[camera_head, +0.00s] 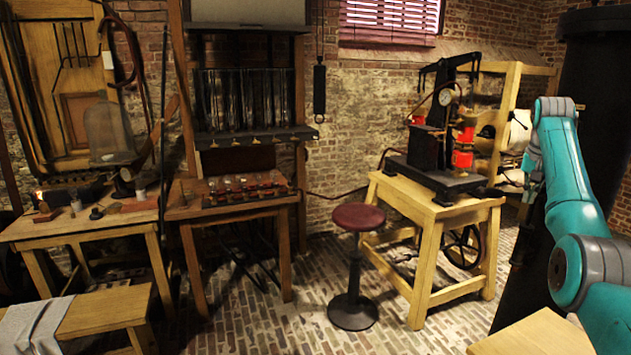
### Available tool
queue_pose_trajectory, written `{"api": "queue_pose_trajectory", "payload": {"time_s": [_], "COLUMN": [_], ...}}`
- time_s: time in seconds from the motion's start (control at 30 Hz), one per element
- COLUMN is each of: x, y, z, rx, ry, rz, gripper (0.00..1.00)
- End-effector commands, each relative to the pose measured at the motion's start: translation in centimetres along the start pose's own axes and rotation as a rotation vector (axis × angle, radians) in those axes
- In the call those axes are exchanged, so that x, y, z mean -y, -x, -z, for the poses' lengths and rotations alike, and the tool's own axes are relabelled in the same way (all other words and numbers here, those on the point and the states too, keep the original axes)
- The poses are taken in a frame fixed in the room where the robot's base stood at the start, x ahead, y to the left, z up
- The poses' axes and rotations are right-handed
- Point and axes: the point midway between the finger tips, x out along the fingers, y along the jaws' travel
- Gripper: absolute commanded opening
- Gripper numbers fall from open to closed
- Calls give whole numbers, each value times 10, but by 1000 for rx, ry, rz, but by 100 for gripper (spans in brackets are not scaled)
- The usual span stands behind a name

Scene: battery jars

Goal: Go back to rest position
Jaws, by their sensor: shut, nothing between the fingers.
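My teal and grey arm (575,170) rises from the lower right corner and bends at a raised joint at the right side. Its far links (533,165) hang down just left of that bend, close to a dark area. I cannot make out the gripper or its fingers there. A row of dark glass jars (245,98) stands in a wooden rack against the brick wall. Several small items sit on the shelf below it (245,187).
A wooden table (435,207) with a black and red machine (440,150) stands left of my arm. A red-topped stool (358,217) is beside it. A workbench (85,225) with a glass bell jar (108,133) is at left. Brick floor (270,325) is open in front.

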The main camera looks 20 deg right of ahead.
Motion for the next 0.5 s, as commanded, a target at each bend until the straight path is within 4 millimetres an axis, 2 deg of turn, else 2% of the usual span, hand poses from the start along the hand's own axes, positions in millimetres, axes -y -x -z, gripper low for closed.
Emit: {"api": "queue_pose_trajectory", "payload": {"time_s": [0.27, 0.37, 0.5], "x": [29, 44, 70], "y": [-69, -105, -167], "z": [-15, -26, -51], "rx": [-37, -58, -99], "ry": [42, 64, 104], "rz": [19, 30, 52], "gripper": [0, 0, 0]}}
